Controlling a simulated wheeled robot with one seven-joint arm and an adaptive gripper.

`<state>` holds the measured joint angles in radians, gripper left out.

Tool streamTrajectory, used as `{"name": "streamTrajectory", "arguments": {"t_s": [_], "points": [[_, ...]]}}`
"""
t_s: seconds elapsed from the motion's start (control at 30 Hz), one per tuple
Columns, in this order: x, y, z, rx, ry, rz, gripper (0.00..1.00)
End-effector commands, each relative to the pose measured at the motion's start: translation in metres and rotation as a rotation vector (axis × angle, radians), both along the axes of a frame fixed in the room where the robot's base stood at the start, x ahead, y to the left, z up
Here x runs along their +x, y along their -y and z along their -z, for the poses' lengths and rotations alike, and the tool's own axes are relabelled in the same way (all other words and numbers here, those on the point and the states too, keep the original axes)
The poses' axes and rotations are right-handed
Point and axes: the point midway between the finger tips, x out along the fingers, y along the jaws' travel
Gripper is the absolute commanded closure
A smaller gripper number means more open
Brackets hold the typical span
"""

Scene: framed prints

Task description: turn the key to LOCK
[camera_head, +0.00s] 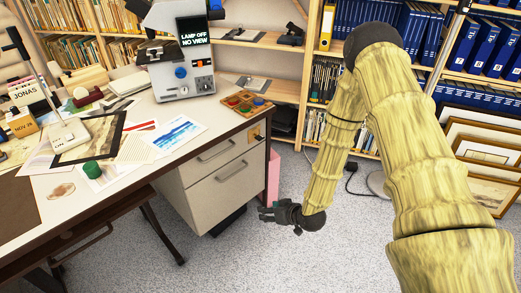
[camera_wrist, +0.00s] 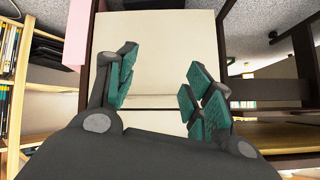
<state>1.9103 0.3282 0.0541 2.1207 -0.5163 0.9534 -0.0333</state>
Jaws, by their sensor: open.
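A small orange-brown plate with a dark part that looks like the key (camera_head: 257,137) sits at the upper right of the desk's drawer unit, in the head view. It is too small to read any LOCK mark or the key's angle. My gripper (camera_head: 268,212) is in front of the drawer unit, well below the key and apart from it. In the wrist view my gripper (camera_wrist: 160,78) is open and empty, its teal-padded fingers spread before the cream drawer fronts (camera_wrist: 160,45). I cannot make out the key in the wrist view.
The drawer unit (camera_head: 222,187) has two handles on its front. The desk top holds papers, a paint tray (camera_head: 246,104) and a grey device (camera_head: 182,70) reading "LAMP OFF NO VIEW". A pink panel (camera_head: 273,176) stands behind the unit. Framed prints (camera_head: 484,160) lean at right.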

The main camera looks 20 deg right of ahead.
Motion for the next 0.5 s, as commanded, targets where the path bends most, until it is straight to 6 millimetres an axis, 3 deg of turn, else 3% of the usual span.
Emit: {"name": "streamTrajectory", "arguments": {"t_s": [0.03,0.2,0.33,0.5], "points": [[0.031,0.009,0.005,0.015,0.083,-0.006,0.48],[0.112,0.037,-0.028,0.049,0.351,-0.050,0.48],[0.156,0.061,-0.058,0.059,0.531,-0.081,0.48],[0.186,0.086,-0.089,0.058,0.688,-0.112,0.48]]}}
